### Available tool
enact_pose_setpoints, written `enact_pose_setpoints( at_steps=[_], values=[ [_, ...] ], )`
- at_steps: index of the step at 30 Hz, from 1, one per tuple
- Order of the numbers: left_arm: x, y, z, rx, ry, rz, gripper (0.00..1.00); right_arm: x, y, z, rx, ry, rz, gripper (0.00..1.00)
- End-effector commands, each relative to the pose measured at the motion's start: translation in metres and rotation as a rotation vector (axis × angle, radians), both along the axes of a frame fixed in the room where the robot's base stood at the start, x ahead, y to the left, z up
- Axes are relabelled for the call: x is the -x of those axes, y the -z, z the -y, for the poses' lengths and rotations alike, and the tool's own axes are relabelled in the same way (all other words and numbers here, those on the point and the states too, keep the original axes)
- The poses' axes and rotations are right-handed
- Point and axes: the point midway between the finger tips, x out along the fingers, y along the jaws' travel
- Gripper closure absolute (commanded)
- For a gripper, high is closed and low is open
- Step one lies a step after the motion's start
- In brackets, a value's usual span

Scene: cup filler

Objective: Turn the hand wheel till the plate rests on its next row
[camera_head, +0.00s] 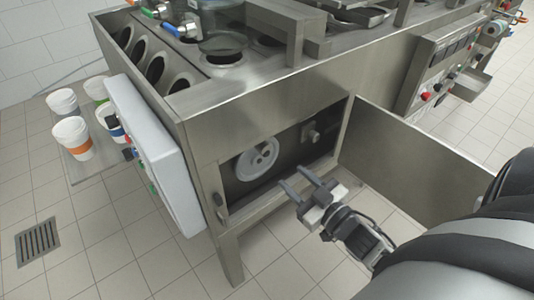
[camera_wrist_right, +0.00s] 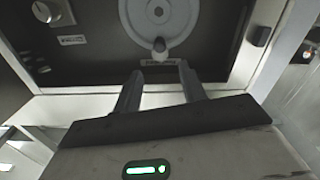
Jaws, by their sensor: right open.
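The hand wheel (camera_head: 257,160) is a pale grey disc inside the open compartment at the machine's front. It also shows at the top of the right wrist view (camera_wrist_right: 158,14), with a small knob (camera_wrist_right: 159,45) near its lower edge. My right gripper (camera_head: 308,188) is open and empty, in front of the compartment and to the right of the wheel in the head view. In the right wrist view its fingers (camera_wrist_right: 158,78) point toward the knob, apart from it. I cannot tell which part is the plate; round openings (camera_head: 222,57) show on the machine's top. My left gripper is not in view.
The compartment's door (camera_head: 415,160) stands open on the right. A pale control box (camera_head: 155,155) juts out at the left. The tiled floor in front is clear.

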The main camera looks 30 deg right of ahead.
Motion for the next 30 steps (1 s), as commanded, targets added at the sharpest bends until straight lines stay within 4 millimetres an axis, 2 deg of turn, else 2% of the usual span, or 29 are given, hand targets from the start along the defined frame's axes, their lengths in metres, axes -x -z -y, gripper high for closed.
enact_pose_setpoints(
  at_steps=[1,9,15,21,29,30],
  values=[
    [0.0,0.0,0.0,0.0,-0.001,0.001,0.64,-0.014,-0.002,-0.001,0.002,-0.001,0.005,0.59],
    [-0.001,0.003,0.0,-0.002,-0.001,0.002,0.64,-0.071,-0.001,-0.006,0.002,0.001,0.002,0.59],
    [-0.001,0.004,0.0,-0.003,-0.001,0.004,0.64,-0.101,0.0,-0.008,0.001,0.0,0.0,0.59],
    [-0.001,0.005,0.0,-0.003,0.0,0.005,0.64,-0.113,0.0,-0.009,0.001,0.0,-0.001,0.59],
    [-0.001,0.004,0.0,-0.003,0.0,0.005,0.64,-0.113,0.0,-0.009,0.001,0.0,-0.002,0.59],
    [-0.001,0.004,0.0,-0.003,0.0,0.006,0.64,-0.113,0.0,-0.009,0.001,0.0,-0.002,0.67]
  ],
)
